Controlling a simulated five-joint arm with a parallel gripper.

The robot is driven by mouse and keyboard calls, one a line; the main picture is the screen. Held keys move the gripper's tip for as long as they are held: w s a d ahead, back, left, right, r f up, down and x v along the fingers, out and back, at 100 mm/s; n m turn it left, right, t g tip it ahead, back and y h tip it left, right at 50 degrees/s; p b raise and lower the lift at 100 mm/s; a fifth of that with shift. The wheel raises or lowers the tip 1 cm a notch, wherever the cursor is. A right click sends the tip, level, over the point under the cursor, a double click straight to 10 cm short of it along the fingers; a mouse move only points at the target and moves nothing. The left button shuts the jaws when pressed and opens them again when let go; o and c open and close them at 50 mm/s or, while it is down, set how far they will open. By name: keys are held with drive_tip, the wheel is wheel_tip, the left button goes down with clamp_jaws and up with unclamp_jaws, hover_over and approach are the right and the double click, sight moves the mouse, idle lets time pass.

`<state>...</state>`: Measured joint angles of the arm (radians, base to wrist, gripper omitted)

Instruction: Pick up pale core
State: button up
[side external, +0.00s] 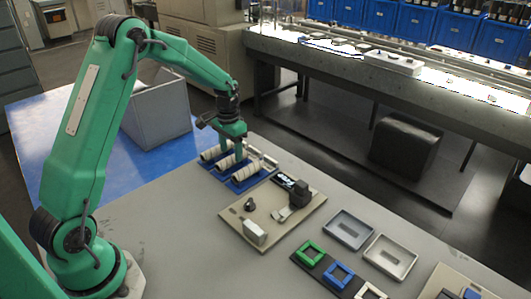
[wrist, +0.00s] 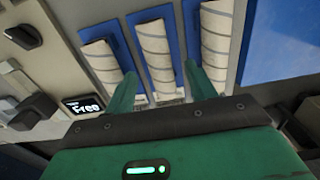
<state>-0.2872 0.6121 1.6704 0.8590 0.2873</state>
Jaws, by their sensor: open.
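Three pale cores with faint spiral bands lie side by side on blue holders. In the wrist view they are the left core (wrist: 104,66), the middle core (wrist: 156,55) and the right core (wrist: 216,42). My gripper (wrist: 160,70) is open and empty, with its green fingers on either side of the middle core. In the side view my gripper (side external: 232,153) points down over the cores and partly hides them. A pale core (side external: 213,153) shows to its left. I cannot tell whether the fingers touch any core.
A beige board (side external: 263,229) with a small device and display stands in front of the cores. Grey trays (side external: 349,229) and coloured square frames (side external: 309,252) lie further right. A grey bin (side external: 160,115) stands behind on a blue surface. The near grey tabletop is clear.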

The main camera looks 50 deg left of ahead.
sight(232, 160)
drive_tip(key=shift+f, duration=1.45)
drive_tip(key=c, duration=1.1)
